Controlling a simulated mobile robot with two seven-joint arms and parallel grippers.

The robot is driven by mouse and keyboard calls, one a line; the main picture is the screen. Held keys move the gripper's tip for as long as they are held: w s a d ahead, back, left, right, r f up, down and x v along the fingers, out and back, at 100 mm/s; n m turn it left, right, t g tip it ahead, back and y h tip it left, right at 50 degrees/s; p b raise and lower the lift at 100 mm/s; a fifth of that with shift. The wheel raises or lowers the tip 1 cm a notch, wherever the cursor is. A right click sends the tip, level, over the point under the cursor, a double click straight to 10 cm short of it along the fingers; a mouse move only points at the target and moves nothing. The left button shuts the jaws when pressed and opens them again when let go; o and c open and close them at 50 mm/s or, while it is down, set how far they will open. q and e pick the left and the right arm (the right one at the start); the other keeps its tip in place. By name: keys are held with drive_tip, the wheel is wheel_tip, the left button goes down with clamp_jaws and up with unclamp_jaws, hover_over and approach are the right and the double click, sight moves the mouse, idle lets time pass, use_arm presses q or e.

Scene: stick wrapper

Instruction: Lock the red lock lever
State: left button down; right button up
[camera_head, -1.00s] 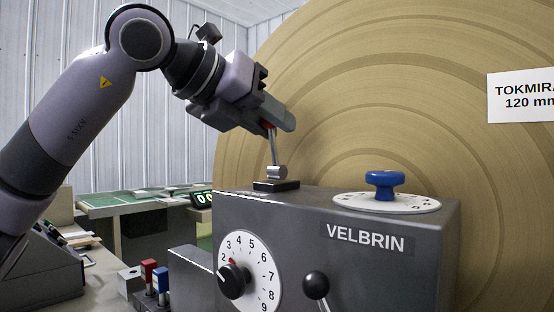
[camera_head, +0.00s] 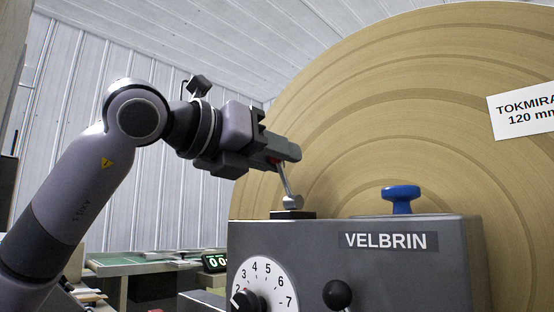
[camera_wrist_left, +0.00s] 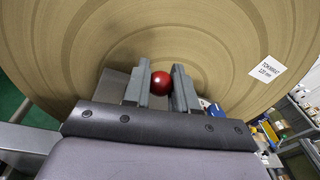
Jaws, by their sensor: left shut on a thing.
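The lock lever is a thin silver rod (camera_head: 287,184) with a round pivot on a black base, on top of the grey VELBRIN machine (camera_head: 385,276). It tilts, its top leaning left toward my gripper. Its red ball knob (camera_wrist_left: 160,83) sits between my left fingers in the left wrist view; in the head view only a bit of red shows. My left gripper (camera_head: 285,156) is shut on the knob, coming in from the left above the machine. My right gripper is not in view.
A blue knob (camera_head: 401,199) stands on the machine top to the right of the lever. A numbered dial (camera_head: 262,287) and a black ball handle (camera_head: 337,294) are on the front. A huge tan roll (camera_head: 400,110) stands close behind.

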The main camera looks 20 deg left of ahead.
use_arm(q)
drive_tip(key=c, duration=0.9)
unclamp_jaws()
drive_tip(key=b+v, duration=0.1)
drive_tip(key=v, duration=0.6)
drive_tip(key=shift+s+b, duration=0.1)
drive_tip(key=shift+b, duration=0.2)
